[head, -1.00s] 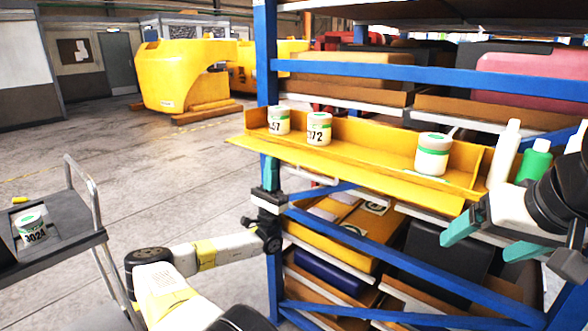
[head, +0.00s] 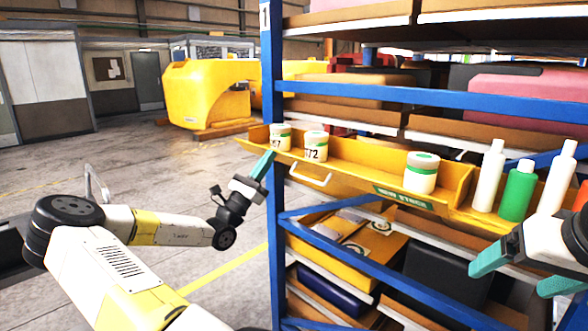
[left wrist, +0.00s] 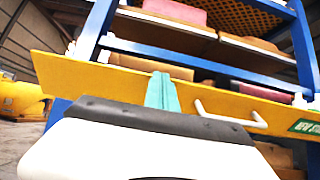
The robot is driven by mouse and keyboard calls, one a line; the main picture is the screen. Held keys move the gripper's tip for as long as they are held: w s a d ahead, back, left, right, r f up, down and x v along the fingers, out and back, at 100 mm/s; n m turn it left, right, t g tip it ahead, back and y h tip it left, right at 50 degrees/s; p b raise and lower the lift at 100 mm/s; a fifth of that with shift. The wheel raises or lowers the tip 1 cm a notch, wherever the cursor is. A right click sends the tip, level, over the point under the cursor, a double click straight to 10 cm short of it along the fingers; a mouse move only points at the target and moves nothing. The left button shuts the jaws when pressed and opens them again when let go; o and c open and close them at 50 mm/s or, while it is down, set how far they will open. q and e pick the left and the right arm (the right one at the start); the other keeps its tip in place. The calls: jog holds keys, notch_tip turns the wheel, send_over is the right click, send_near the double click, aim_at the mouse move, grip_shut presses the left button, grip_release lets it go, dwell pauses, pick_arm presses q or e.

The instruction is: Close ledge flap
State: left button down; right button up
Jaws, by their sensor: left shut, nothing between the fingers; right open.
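The yellow ledge flap (head: 350,184) runs along the front of the shelf ledge (head: 370,156). Its front face shows, with a white handle (head: 310,180) and a green label (head: 403,197); it looks raised, but I cannot tell whether fully. My left gripper (head: 263,165) is shut and empty at the flap's left end, its fingertips against or very near the front face. In the left wrist view the teal fingers (left wrist: 162,92) overlap the flap (left wrist: 95,78); contact is unclear. My right gripper (head: 515,275) is open and empty at the lower right.
Two white tubs (head: 316,146) stand at the ledge's left, and another tub (head: 422,172) stands further right. White and green bottles (head: 518,192) stand right of the ledge. A blue rack upright (head: 272,80) is close to my left gripper. Floor at left is open.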

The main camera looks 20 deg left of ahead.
pick_arm(q)
jog(key=w+r+g+y, duration=0.1)
jog(key=g, duration=0.1)
jog(key=w+d+r+g, duration=0.1)
jog(key=r+g, duration=0.1)
jog(key=w+r+g+y, duration=0.1)
jog(key=g, duration=0.2)
jog(key=shift+w+d+r+y, duration=0.2)
jog(key=shift+w+d+y, duration=0.05)
jog(key=shift+w+y, duration=0.1)
jog(key=shift+w+d+r, duration=0.1)
jog(key=shift+w, duration=0.3)
jog(key=shift+r, duration=0.15)
